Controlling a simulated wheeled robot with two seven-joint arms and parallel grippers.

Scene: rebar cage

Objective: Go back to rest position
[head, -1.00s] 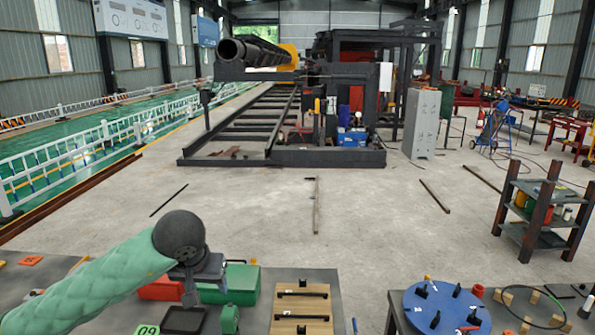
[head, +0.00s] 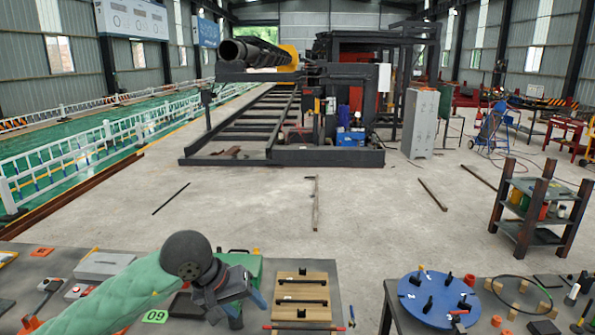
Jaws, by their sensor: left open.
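My left gripper (head: 236,290) is at the lower left of the head view, on the end of my green-sleeved arm. It is above the left table (head: 345,283), in front of a green box (head: 247,264) that it partly hides. It is open, and I see nothing held between its fingers. My right gripper is not in the head view.
A wooden board with black handles (head: 303,290) lies right of my left gripper. The right table holds a blue disc (head: 430,295) with small black parts. A gap separates the tables. Open concrete floor (head: 370,225) and a dark shelf (head: 537,205) lie beyond.

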